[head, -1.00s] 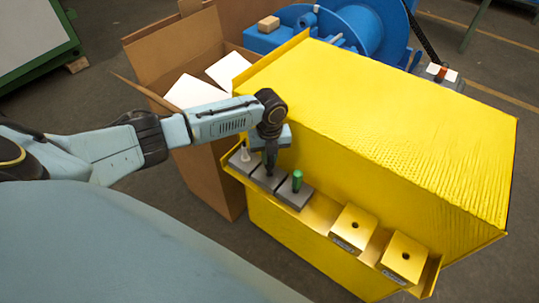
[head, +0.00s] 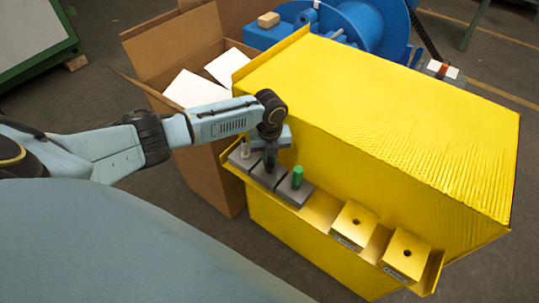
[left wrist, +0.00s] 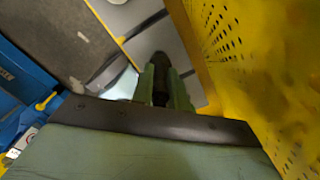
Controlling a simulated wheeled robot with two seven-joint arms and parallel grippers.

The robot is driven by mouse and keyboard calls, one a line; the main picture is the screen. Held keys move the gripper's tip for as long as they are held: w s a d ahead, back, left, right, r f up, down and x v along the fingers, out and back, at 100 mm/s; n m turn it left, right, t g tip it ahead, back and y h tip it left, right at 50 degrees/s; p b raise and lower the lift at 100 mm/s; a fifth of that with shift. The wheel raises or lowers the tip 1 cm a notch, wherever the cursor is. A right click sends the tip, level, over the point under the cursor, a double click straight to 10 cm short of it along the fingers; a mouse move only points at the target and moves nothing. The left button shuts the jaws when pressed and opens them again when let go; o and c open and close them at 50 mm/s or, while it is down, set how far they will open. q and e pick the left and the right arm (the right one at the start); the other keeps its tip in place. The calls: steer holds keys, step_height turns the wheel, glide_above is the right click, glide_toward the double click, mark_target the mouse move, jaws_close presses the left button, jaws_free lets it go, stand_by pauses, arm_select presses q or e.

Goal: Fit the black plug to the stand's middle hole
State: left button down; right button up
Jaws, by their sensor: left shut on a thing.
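The grey stand (head: 293,196) is a row of three blocks on the yellow ledge, below the yellow housing. A pale plug (head: 244,148) stands on its left block and a green plug (head: 297,176) on its right block. My left gripper (head: 270,158) points down over the middle block and is shut on the black plug (left wrist: 160,60). In the left wrist view the dark plug shows between the fingers (left wrist: 163,88), in front of the grey block. The middle hole is hidden, so I cannot tell how deep the plug sits. My right gripper is not in view.
Two yellow blocks with holes (head: 354,226) (head: 406,256) sit on the ledge to the right. The large yellow housing (head: 390,130) rises right behind the stand. An open cardboard box (head: 170,50) with white sheets stands behind my left arm.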

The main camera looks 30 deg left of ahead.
arm_select(q)
steer(key=shift+f+b, duration=0.75)
steer(key=shift+f, duration=0.45)
steer(key=c, duration=1.3)
jaws_free()
steer(key=shift+r, duration=0.1)
steer(key=shift+r, duration=0.1)
step_height(320, 180, up, 13)
steer(key=shift+r+p, duration=0.1)
steer(key=shift+p, duration=1.15)
